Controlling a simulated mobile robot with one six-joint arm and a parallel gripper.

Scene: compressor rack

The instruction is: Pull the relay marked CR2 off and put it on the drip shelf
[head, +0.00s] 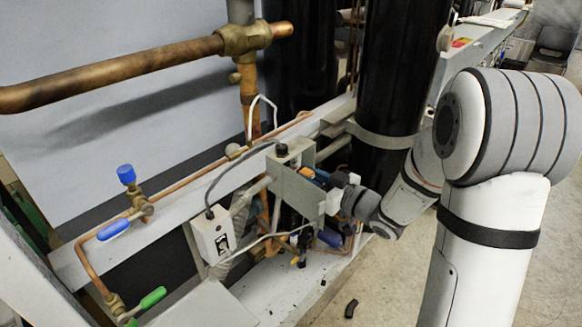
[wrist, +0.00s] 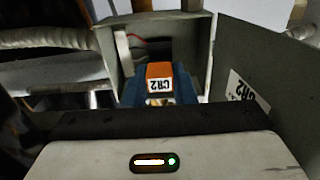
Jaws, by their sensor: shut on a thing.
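The relay marked CR2 (wrist: 159,79) is orange with a white label, seen upside down in the middle of the wrist view. It sits in front of a blue part inside a grey open box (wrist: 117,53). A second CR2 label (wrist: 241,90) is on the box's door at the right. My gripper (wrist: 158,104) is shut on the relay; its dark edge covers the relay's lower part and the fingertips are mostly hidden. In the head view, my wrist reaches the grey box (head: 296,192) from the right. I cannot tell whether the relay is off its socket.
A pale shelf (head: 285,285) lies below the box, with small dark bits on it. A white switch box (head: 213,237) with a grey cable stands to the left. Copper pipes (head: 110,76) and a black cylinder (head: 392,70) are close by.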

